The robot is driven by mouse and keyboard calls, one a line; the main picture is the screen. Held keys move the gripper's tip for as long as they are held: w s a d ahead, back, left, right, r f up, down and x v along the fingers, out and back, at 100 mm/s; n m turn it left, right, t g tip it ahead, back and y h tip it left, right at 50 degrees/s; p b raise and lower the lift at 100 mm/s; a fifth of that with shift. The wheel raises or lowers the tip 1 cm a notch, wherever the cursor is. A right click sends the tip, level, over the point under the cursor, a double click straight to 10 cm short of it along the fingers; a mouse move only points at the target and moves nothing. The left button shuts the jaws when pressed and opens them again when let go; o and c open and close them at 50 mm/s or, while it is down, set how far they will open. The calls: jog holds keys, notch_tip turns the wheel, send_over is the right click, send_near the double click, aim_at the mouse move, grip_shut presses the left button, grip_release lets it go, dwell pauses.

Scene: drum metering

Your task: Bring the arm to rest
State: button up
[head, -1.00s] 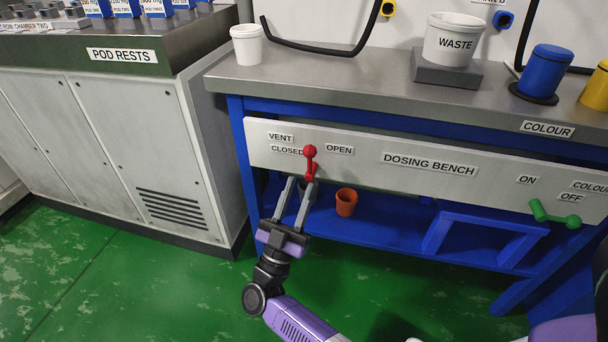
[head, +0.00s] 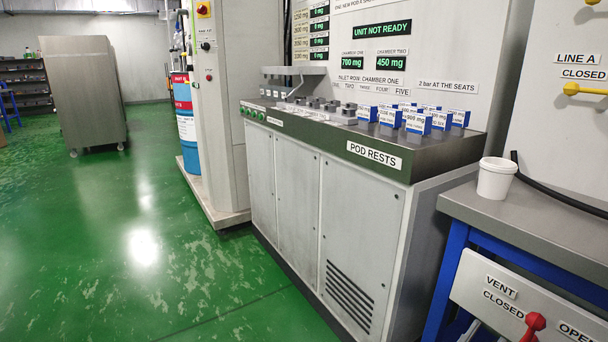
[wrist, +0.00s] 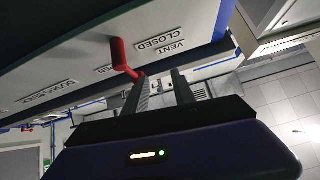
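My gripper (wrist: 159,74) shows in the wrist view with its two grey fingers apart and nothing between them. The red vent lever (wrist: 121,55) is beside the left finger's tip; I cannot tell whether they touch. In the head view the red lever (head: 534,322) shows at the bottom right edge, between the CLOSED and OPEN labels. Only a small grey bit of my fingers (head: 470,330) shows there, left of the lever. The rest of my arm is out of the head view.
The dosing bench (head: 545,218) is at the right, with a white cup (head: 496,178) on it. The POD RESTS cabinet (head: 362,235) stands left of it with several blue-and-white pods on top. A display reads UNIT NOT READY. Green floor (head: 150,250) at the left is clear.

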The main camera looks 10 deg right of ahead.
jog(key=s+a+f+n+t+y, duration=0.1)
jog(key=s+a+n+t+y, duration=0.2)
jog(key=a+n+t+y, duration=0.55)
jog(key=s+a+f+n+t+y, duration=0.1)
jog(key=s+a+n+t+y, duration=0.35)
jog(key=y, duration=0.75)
jog(key=s+a+f+n+g+y, duration=0.1)
jog(key=s+a+g+y, duration=0.2)
jog(key=s, duration=0.8)
jog(key=s+a+f+n+g+y, duration=0.2)
jog(key=s+a+g, duration=0.2)
jog(key=s, duration=0.7)
notch_tip(320, 180, up, 34)
jog(key=p, duration=3.4)
jog(key=shift+r, duration=0.25)
